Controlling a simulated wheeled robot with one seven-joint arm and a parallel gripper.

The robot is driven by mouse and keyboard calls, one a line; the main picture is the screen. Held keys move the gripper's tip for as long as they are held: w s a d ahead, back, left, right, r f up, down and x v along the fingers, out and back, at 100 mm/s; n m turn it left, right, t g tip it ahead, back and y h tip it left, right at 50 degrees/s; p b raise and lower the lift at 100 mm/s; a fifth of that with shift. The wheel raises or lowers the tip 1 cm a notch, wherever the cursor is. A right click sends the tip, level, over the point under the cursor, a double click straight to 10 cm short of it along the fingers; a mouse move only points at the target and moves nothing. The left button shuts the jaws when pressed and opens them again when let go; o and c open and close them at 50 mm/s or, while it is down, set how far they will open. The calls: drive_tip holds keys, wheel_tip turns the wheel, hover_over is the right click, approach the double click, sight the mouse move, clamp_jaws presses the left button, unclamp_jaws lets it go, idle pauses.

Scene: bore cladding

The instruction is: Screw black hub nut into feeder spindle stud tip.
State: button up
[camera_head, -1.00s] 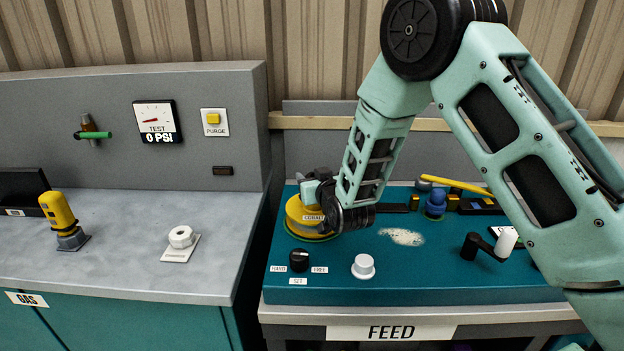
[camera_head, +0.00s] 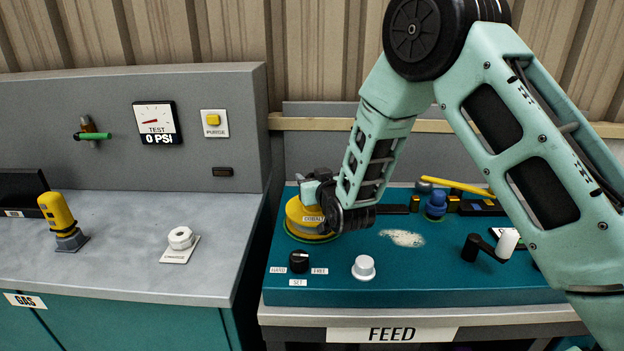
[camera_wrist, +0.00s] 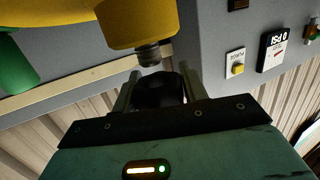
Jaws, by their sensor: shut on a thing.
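The black hub nut (camera_wrist: 160,91) sits between the two fingers of my gripper (camera_wrist: 158,88) in the wrist view, and the gripper is shut on it. Just above it there, the dark threaded stud tip (camera_wrist: 149,55) sticks out of a yellow round body (camera_wrist: 138,22). The nut is very close to the stud tip and slightly to its right; I cannot tell whether they touch. In the head view my gripper (camera_head: 318,186) is at the yellow spool (camera_head: 300,212) labelled COBALT; the nut and stud are hidden there.
The teal feeder bench (camera_head: 420,285) holds a black selector knob (camera_head: 299,260), a white knob (camera_head: 363,267), a blue knob (camera_head: 436,205) and a crank (camera_head: 480,246).

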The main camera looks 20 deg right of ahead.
drive_tip(key=shift+f+b, duration=1.25)
drive_tip(key=shift+f, duration=0.2)
drive_tip(key=o, duration=1.1)
drive_tip(key=shift+s, duration=0.1)
